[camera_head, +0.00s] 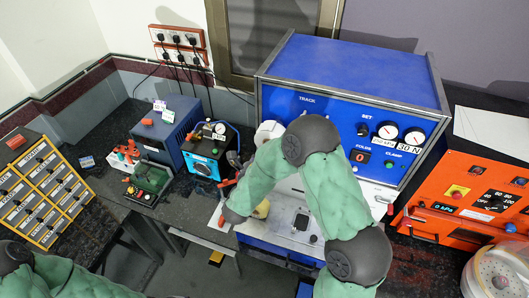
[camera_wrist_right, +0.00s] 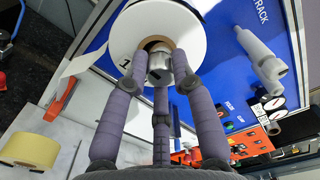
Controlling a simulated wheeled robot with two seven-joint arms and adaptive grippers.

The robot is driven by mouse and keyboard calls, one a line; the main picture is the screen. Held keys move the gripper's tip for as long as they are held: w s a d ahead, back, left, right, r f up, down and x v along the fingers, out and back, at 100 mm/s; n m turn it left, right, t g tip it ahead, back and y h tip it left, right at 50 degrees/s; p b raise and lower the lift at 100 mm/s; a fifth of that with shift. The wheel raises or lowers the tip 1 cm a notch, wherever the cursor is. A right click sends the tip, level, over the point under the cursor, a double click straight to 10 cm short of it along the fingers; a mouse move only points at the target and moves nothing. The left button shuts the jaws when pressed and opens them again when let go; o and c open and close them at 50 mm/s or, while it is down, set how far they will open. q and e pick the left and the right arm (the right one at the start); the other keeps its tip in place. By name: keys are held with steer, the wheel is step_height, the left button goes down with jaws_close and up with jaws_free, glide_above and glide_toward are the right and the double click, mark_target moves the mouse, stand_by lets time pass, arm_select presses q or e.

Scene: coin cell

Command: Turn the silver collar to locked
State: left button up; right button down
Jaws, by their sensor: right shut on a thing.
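The silver collar (camera_wrist_right: 160,66) is at the middle of a white reel (camera_wrist_right: 125,38) marked 1, in front of the blue machine panel, in the right wrist view. My right gripper (camera_wrist_right: 161,75) has its purple-grey fingers closed around the collar, partly covering it. Whether the collar is at locked cannot be read, as no lock marking shows clearly. In the head view the white reel (camera_head: 268,132) is partly hidden behind my right arm, and the collar cannot be made out. My left arm shows at the lower left, with its gripper out of view.
The blue machine (camera_head: 350,75) stands at the back, with dials and a counter reading 0. A grey crank arm (camera_wrist_right: 258,60) stands out right of the reel. A yellow roll (camera_wrist_right: 28,150) lies on the light deck. An orange machine (camera_head: 465,195) is at the right.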

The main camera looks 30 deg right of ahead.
steer(key=c, duration=1)
jaws_free()
steer(key=shift+w+r, duration=0.15)
steer(key=shift+r, duration=0.1)
steer(key=shift+c, duration=0.2)
steer(key=shift+a+f, duration=0.1)
steer(key=shift+f, duration=0.1)
steer(key=v, duration=1.2)
